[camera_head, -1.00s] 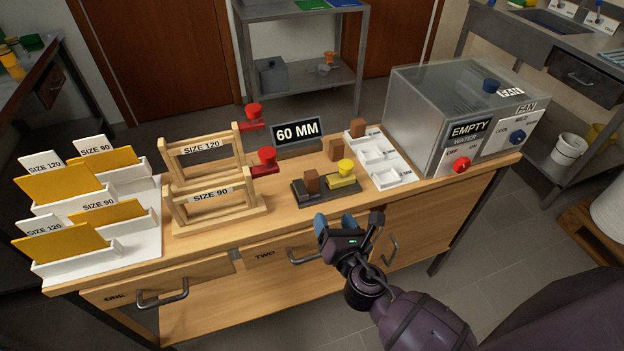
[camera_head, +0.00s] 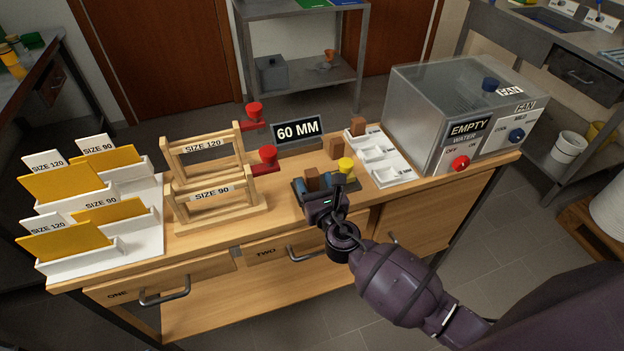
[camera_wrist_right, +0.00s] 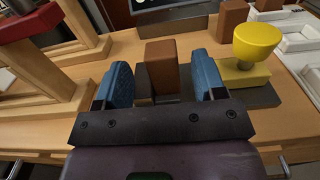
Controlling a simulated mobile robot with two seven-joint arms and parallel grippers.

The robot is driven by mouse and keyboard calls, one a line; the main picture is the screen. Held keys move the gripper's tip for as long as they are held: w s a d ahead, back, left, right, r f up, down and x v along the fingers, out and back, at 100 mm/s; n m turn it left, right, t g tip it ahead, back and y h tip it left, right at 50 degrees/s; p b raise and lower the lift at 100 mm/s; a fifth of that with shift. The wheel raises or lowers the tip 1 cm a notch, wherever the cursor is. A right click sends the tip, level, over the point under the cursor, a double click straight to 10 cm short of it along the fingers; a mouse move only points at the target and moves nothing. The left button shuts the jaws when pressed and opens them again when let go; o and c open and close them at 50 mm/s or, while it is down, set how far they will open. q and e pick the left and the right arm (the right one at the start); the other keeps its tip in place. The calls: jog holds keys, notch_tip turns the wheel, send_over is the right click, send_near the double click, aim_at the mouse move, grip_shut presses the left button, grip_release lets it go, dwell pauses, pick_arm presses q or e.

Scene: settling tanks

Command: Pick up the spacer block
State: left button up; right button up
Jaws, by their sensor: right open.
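A brown block (camera_head: 312,178), which looks like a spacer block, stands upright on the dark base of a small fixture with a yellow knob (camera_head: 345,165). My right gripper (camera_head: 314,187) is at the front of this fixture. In the right wrist view the gripper (camera_wrist_right: 162,82) is open, with one blue finger pad on each side of the brown block (camera_wrist_right: 162,62) and a gap on both sides. Two similar brown blocks stand farther back: one on the bench (camera_head: 336,148), one by the white tray (camera_head: 358,125). My left gripper is out of view.
Wooden frames (camera_head: 215,190) with red clamps (camera_head: 266,158) stand left of the fixture. A "60 MM" sign (camera_head: 297,130) is behind it. The white compartment tray (camera_head: 388,172) and a grey tank (camera_head: 430,110) are to the right. Card racks (camera_head: 90,262) fill the bench's left end.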

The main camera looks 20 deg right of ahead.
jog(key=shift+w, duration=1.55)
jog(key=shift+d, duration=0.1)
jog(key=shift+c, duration=0.8)
jog(key=c, duration=0.9)
jog(key=shift+o, duration=0.2)
notch_tip(320, 180, up, 11)
jog(key=p, duration=0.5)
jog(key=shift+f, duration=0.2)
notch_tip(320, 180, up, 8)
jog(key=p, duration=0.2)
send_over(314, 180)
jog(key=w, duration=0.2)
jog(key=shift+s+r, duration=0.25)
jog(key=shift+r, duration=0.5)
